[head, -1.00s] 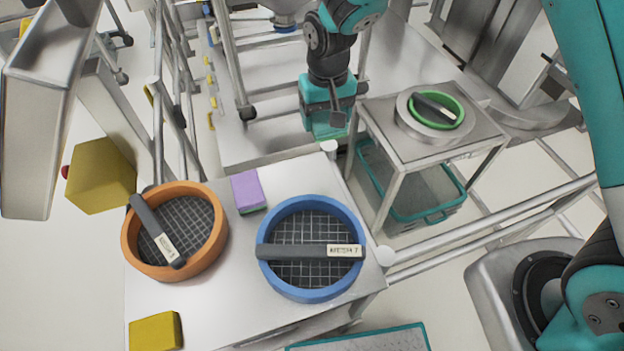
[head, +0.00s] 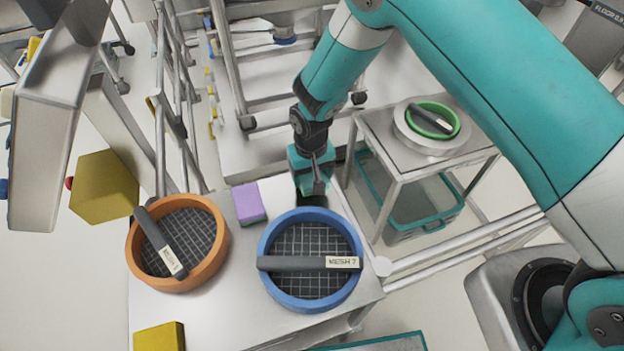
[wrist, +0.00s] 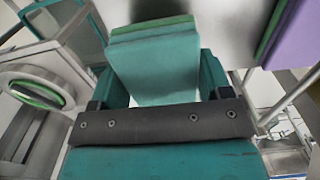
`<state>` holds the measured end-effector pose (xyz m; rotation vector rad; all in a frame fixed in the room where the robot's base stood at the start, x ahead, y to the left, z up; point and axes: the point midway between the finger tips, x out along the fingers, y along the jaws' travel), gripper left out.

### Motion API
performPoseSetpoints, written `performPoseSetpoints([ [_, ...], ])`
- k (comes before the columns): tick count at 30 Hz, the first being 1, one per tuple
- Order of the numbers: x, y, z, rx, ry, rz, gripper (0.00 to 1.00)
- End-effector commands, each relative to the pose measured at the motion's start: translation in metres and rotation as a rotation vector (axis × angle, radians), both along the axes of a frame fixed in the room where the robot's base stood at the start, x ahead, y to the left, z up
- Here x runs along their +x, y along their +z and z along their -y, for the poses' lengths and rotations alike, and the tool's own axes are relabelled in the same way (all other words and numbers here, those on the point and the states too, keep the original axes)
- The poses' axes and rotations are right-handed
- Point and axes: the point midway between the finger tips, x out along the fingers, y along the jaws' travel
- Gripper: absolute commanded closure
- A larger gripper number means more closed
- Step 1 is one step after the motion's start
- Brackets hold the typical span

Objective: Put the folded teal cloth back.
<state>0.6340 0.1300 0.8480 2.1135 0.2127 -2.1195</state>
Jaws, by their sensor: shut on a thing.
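The folded teal cloth (wrist: 155,65) fills the space between my gripper's fingers in the wrist view, with a greener layer at its far end. My gripper (head: 313,188) is shut on it, above the back right edge of the table (head: 225,315), just behind the blue-rimmed sieve. In the head view the cloth is mostly hidden by my gripper. I cannot tell whether it touches the table.
A blue sieve (head: 268,237) and an orange sieve (head: 137,241) with dark bars across them stand on the table. A purple-topped block (head: 249,202) lies left of my gripper. A yellow block (head: 158,337) is at the front left. A side stand (head: 377,142) holds a green-rimmed sieve (head: 452,117).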

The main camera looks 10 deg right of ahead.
Motion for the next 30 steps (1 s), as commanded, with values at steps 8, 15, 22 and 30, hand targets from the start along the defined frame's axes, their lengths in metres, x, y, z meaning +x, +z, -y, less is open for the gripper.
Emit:
performPoseSetpoints([
  [8, -0.001, -0.036, 0.0, -0.001, 0.0, -0.002, 0.51],
  [15, 0.0, -0.038, 0.0, 0.0, 0.0, 0.0, 0.51],
  [22, 0.0, -0.04, 0.0, 0.0, 0.0, -0.001, 0.08],
  [30, 0.0, -0.04, 0.0, 0.0, 0.0, -0.001, 0.03],
])
